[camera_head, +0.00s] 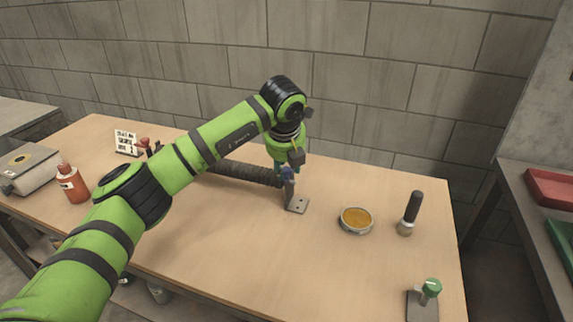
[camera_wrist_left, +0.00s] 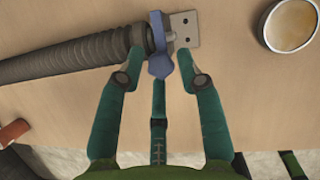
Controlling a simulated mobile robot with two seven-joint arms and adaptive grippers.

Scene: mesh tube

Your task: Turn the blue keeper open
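The blue keeper (camera_wrist_left: 159,64) sits at the bracket end of a dark ribbed mesh tube (camera_wrist_left: 75,58). In the head view, the keeper (camera_head: 288,174) shows as a small blue piece beside a grey metal bracket (camera_head: 297,205) with holes. The bracket plate (camera_wrist_left: 186,28) also shows in the wrist view. My left gripper (camera_wrist_left: 160,57) has three teal fingers, spread apart around the keeper, with visible gaps at its sides. In the head view, my left gripper (camera_head: 283,168) points down over the tube's end. My right gripper is out of view.
A round dish with amber contents (camera_head: 356,219) and a black-handled tool (camera_head: 410,213) stand right of the bracket. A green-knobbed fixture (camera_head: 430,291) is at front right. A red-brown bottle (camera_head: 72,184) and a small printed card (camera_head: 127,142) are at left. The front middle is clear.

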